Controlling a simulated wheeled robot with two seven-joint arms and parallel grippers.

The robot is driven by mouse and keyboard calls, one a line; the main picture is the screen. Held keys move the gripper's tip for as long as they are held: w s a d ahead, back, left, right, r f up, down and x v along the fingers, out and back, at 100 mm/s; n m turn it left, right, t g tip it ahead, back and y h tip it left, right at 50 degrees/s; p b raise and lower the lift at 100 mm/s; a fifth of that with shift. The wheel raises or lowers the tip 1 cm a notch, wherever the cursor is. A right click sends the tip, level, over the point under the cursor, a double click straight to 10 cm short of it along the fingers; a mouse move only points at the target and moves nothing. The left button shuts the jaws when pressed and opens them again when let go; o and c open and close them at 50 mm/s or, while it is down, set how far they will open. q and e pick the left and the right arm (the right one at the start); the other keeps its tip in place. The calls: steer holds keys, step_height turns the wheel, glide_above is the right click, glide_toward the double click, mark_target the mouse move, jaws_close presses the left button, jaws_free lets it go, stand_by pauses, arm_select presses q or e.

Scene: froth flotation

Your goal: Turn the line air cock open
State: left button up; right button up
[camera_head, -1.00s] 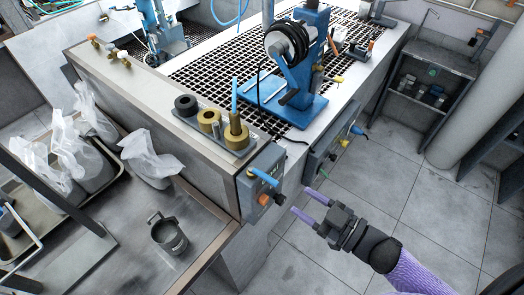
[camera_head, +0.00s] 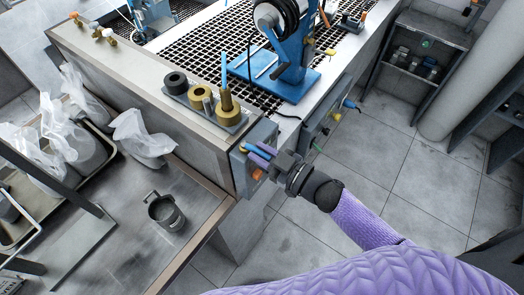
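A grey control box (camera_head: 240,175) is fixed to the front corner of the bench. It carries a blue lever handle (camera_head: 247,147) and an orange knob (camera_head: 257,175) below it. The box's label is too small to read, so I cannot tell for sure which part is the line air cock. The fingers partly hide the handle and knob. My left gripper is not in view.
A second box (camera_head: 318,128) with another blue handle (camera_head: 351,105) is further along the bench side. A tray with rings and a post (camera_head: 205,108) sits above. A dark jug (camera_head: 166,213) stands on the steel table at left. The floor at right is clear.

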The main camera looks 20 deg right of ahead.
jaws_close()
stand_by(1.1)
